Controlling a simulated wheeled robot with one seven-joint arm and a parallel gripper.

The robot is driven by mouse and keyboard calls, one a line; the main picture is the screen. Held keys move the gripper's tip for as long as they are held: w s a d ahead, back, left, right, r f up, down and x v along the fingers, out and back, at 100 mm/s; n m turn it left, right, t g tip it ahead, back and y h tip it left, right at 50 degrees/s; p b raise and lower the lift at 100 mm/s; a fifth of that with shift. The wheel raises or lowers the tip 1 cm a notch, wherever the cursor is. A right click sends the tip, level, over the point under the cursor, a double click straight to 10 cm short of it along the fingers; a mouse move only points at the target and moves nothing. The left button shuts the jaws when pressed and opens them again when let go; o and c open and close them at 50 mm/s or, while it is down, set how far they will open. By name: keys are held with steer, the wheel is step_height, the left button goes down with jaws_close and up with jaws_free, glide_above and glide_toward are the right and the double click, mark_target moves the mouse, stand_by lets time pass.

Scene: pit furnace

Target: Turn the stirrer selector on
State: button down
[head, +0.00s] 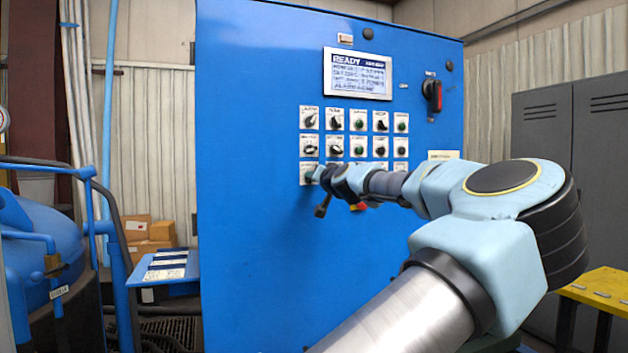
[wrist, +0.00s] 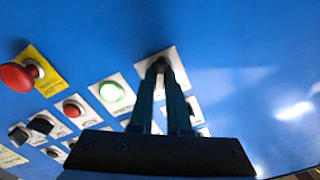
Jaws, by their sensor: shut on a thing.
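My gripper (wrist: 166,68) is shut on a small dark selector knob at a white label plate (wrist: 181,68) in the wrist view. The fingers cover most of the knob, so its pointer and setting are hidden. In the head view my gripper (head: 317,174) is at the lower left of the panel's control rows, against the blue cabinet (head: 255,250). The plate labels are too small to read, so I cannot confirm from them that this is the stirrer selector.
A green lit button (wrist: 112,92), a red button (wrist: 74,108) and a red mushroom button (wrist: 20,76) on yellow sit nearby. Above the controls is a display (head: 358,74) reading READY; a dark rotary handle (head: 433,96) is to its right. A blue vessel (head: 45,240) stands at left.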

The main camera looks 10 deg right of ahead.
stand_by(0.3)
steer(key=c, duration=0.9)
jaws_free()
steer(key=shift+s, duration=0.1)
steer(key=shift+s+d+b, duration=0.25)
steer(key=shift+s+b, duration=0.35)
steer(key=shift+s, duration=1.15)
steer(key=shift+s+d+b, duration=0.2)
steer(key=shift+s+b, duration=0.4)
steer(key=shift+s, duration=1.15)
steer(key=shift+s+d+b, duration=0.25)
steer(key=shift+s+b, duration=0.35)
steer(key=shift+s, duration=1.15)
